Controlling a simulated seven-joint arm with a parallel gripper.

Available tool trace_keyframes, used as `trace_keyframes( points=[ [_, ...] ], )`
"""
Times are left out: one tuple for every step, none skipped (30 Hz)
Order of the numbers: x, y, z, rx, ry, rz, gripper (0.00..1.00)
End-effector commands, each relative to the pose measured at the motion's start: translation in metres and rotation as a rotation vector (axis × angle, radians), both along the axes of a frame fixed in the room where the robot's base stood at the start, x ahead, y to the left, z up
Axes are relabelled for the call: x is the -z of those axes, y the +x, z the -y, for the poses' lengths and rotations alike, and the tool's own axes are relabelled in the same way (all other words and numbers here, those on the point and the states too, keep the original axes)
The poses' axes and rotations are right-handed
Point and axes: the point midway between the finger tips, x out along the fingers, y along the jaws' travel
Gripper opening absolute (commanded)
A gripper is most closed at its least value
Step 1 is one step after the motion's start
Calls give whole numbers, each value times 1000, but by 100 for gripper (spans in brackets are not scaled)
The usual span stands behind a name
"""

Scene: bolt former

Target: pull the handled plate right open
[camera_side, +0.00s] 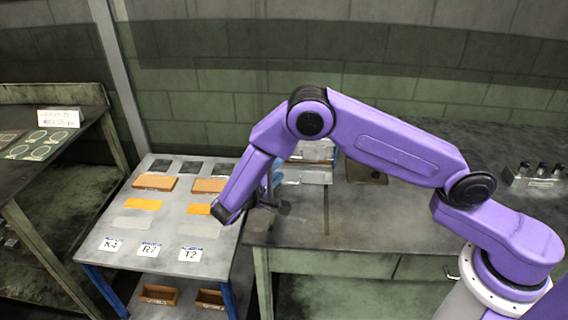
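A grey metal block (308,175) with light plate-like layers stands on the dark bench behind my arm. It may be the former with the handled plate, but I cannot make out a handle, and my arm hides part of it. My gripper (276,205) is a small dark shape at the front left of this block, near the bench's left edge. Its fingers are too small and dark to tell open from shut, or whether they touch anything. A bit of blue shows beside my forearm, just left of the block.
Small bins (158,295) sit below. A dark bench (50,185) with a white sign stands far left. A rack of dark-topped pegs (538,178) is at right.

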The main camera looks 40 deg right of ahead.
Motion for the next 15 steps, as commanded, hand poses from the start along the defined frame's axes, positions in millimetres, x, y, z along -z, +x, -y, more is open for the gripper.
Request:
trace_keyframes(
  points=[
    [-2,-4,-11,-3,2,1,34],
    [-3,-6,-17,-4,2,1,34],
    [-5,-10,-25,-3,2,1,34],
    [-6,-12,-31,-3,2,1,34],
    [-8,-14,-36,-3,1,0,34],
    [-9,-17,-44,-3,2,1,34],
    [-11,-20,-49,-3,2,1,34],
    [-12,-22,-54,-2,2,1,34],
    [-13,-25,-62,-3,2,1,34],
    [-14,-26,-66,-3,2,1,34],
    [-15,-29,-71,-2,1,0,34],
    [-16,-31,-76,-2,1,0,34],
    [-17,-32,-80,-2,3,0,34],
    [-18,-33,-83,-1,1,1,34],
    [-19,-35,-87,-1,1,1,34]
  ],
)
